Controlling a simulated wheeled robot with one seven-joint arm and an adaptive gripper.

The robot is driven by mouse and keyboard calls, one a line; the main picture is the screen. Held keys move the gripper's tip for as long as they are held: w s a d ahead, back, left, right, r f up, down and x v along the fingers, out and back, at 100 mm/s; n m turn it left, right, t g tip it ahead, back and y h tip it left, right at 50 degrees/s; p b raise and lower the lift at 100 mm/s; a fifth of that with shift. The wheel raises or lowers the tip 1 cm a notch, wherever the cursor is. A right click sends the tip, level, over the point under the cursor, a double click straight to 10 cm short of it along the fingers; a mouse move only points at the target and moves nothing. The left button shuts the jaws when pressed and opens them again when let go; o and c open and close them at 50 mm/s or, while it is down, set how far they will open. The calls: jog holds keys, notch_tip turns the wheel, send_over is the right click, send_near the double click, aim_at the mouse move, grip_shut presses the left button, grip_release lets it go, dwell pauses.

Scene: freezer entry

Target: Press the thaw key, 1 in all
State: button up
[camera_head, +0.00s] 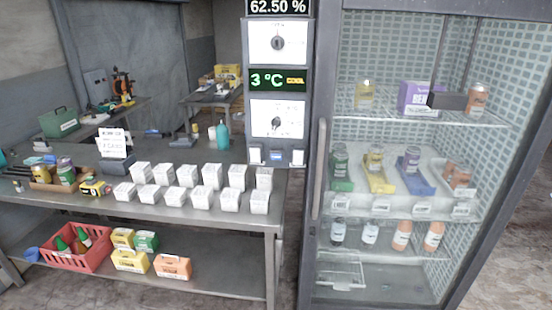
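A control column (279,95) stands between the steel table and the glass-door cabinet. Its top display (278,7) reads 62.50 %, and a lower display (277,79) reads 3 °C in green with small yellow text beside it. Two white plates carry an upper dial (277,43) and a lower dial (276,122). Along the column's bottom edge are a left white key (256,156), a small blue-and-white part (276,156) and a right white key (297,157). Their markings are too small to read, so I cannot tell which is the thaw key. My gripper is not in view.
The cabinet door (320,170) looks closed, with bottles and boxes on shelves behind glass. Several white cartons (213,176) stand on the steel table (170,212) in front of the column's foot. A red basket (77,248) and small boxes sit on its lower shelf.

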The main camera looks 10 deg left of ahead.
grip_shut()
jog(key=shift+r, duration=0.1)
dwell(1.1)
